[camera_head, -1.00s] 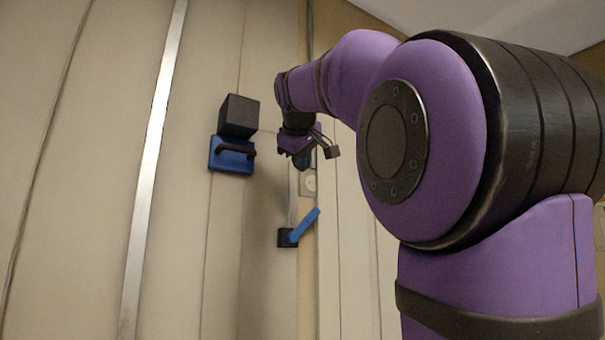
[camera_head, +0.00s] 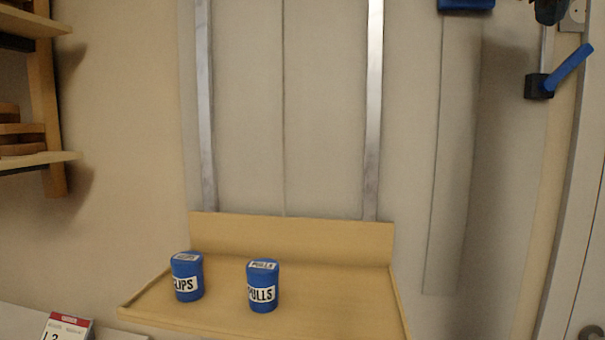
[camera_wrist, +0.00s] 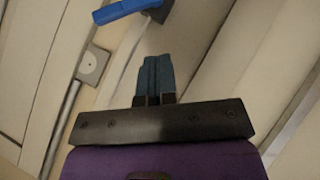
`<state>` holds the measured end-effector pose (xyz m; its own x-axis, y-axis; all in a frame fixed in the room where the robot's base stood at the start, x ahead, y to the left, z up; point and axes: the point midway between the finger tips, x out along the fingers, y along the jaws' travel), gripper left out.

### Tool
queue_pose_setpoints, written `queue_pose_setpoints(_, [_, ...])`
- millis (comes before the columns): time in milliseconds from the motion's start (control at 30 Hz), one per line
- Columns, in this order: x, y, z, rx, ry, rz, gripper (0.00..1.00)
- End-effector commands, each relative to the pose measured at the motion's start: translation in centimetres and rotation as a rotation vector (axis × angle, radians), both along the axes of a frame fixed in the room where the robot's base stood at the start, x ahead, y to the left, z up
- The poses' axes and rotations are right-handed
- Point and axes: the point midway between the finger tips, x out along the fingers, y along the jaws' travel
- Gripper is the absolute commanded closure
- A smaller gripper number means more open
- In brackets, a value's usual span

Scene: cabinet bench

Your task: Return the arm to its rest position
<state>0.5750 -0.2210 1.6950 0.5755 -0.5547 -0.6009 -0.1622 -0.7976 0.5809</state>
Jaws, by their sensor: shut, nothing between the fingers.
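My gripper (camera_wrist: 156,75) is in the middle of the wrist view. Its two dark fingers are pressed together with nothing between them. In the head view only a dark piece at the top right edge may be part of my arm's end; the rest of the arm is out of that picture. In the wrist view a blue lever (camera_wrist: 122,10) on a dark mount lies beyond the fingertips, with a visible gap. The head view shows this blue lever (camera_head: 570,67) tilted up to the right on its black block (camera_head: 538,87).
A wooden shelf (camera_head: 330,320) holds two blue cans, labelled CLIPS (camera_head: 187,277) and PULLS (camera_head: 262,287). A blue block (camera_head: 466,4) is cut off at the top. A wall plate (camera_wrist: 92,66) lies left of the fingers. Wooden shelving (camera_head: 52,100) stands at left.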

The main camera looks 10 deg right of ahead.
Motion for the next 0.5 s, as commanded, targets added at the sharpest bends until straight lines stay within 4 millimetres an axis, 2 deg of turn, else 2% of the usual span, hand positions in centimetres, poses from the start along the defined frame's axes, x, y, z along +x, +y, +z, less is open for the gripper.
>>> queue_pose_setpoints(33, [-0.3,1.6,-2.3,0.037,0.007,0.022,1.00])
queue_pose_setpoints(100, [-0.9,3.4,-5.4,0.094,0.015,0.040,1.00])
queue_pose_setpoints(267, [-2.9,6.9,-12.8,0.227,0.036,0.073,1.00])
queue_pose_setpoints(500, [-7.6,11.5,-24.6,0.429,0.098,0.104,1.00])
